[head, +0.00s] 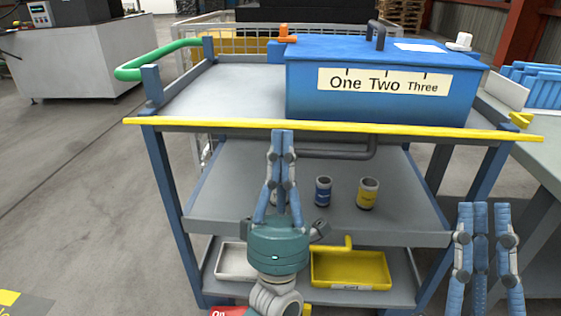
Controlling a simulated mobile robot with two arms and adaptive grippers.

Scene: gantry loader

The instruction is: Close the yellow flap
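The yellow flap (215,123) shows as a thin, nearly edge-on yellow strip across the front of the cart's top deck. It runs past both front posts. A dark grey bar handle (335,153) hangs just below it. My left gripper (283,133) points up in front of the strip, its fingertips close together and overlapping the flap in the picture. I cannot tell whether it touches the flap or the handle, whose left end is hidden behind the fingers. My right gripper (482,207) is at the lower right, fingers spread and empty, away from the flap.
A blue box (300,95) labelled "One Two Three" stands on the top deck (225,90). A blue can (323,191) and a yellow can (367,193) stand on the middle shelf. A yellow tray (350,268) is below. A green handle (150,62) sticks out left; a table (540,150) stands right.

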